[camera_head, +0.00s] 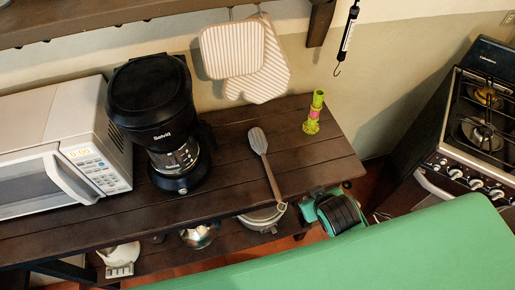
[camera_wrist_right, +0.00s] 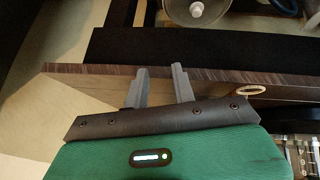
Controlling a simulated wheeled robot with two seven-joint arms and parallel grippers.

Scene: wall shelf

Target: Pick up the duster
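A tool with a grey, ribbed, paddle-like head and a brown handle (camera_head: 266,161), which appears to be the duster, lies on the dark wooden shelf (camera_head: 225,133). Its handle end reaches the shelf's front edge. A pale ring (camera_wrist_right: 250,90) at the board edge in the right wrist view looks like that end. My right gripper (camera_head: 322,200) is at the front edge, to the right of the handle and apart from it. In the right wrist view its two grey fingers (camera_wrist_right: 160,82) are spread with nothing between them. My left gripper is not in view.
A black coffee maker (camera_head: 152,95) and a white microwave (camera_head: 65,150) stand left of the tool. A green and pink bottle-like object (camera_head: 314,113) stands to its right. Striped pot holders (camera_head: 232,50) hang behind. A stove (camera_head: 478,120) is at far right.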

